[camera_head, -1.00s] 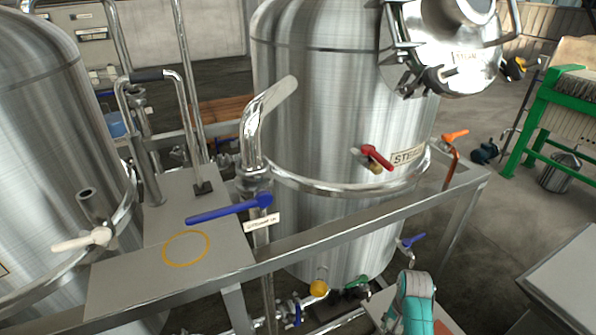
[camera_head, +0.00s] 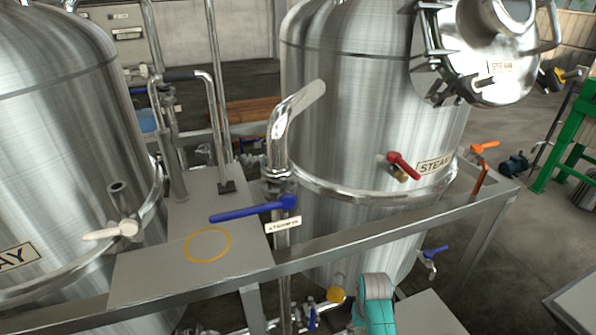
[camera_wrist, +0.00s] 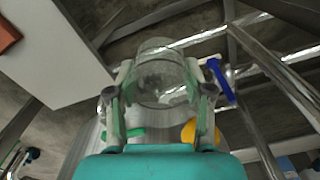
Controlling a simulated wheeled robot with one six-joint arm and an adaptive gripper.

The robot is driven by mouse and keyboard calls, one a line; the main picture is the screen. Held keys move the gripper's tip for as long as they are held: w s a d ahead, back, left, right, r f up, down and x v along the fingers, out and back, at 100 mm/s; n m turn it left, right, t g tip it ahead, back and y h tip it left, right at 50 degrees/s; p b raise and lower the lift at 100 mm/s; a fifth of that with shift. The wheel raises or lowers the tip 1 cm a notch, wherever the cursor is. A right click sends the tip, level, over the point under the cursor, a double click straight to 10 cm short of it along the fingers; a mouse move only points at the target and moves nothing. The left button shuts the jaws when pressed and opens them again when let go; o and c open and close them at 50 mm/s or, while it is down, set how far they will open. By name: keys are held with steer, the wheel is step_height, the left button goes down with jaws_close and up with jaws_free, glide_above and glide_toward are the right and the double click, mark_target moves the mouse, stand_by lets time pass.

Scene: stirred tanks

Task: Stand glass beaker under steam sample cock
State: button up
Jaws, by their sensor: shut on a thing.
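In the wrist view, a clear glass beaker (camera_wrist: 160,72) sits between the fingers of my gripper (camera_wrist: 160,100), which is shut on it. In the head view only a teal part of my arm shows at the bottom; the beaker is not visible there. The steel tank (camera_head: 345,120) in the middle bears a STEAM plate (camera_head: 435,165).
A grey shelf (camera_head: 150,280) with an orange ring (camera_head: 208,245) lies between the tanks. A long blue lever (camera_head: 253,209) reaches over it. A steel rail (camera_head: 390,225) crosses before the steam tank. An orange-handled pipe (camera_head: 482,165) stands right. Another tank (camera_head: 60,150) fills the left.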

steer(key=s, duration=0.2)
steer(key=s+f, duration=0.1)
steer(key=s, duration=0.2)
steer(key=shift+s+f, duration=0.3)
steer(key=shift+f, duration=0.05)
steer(key=shift+d, duration=0.1)
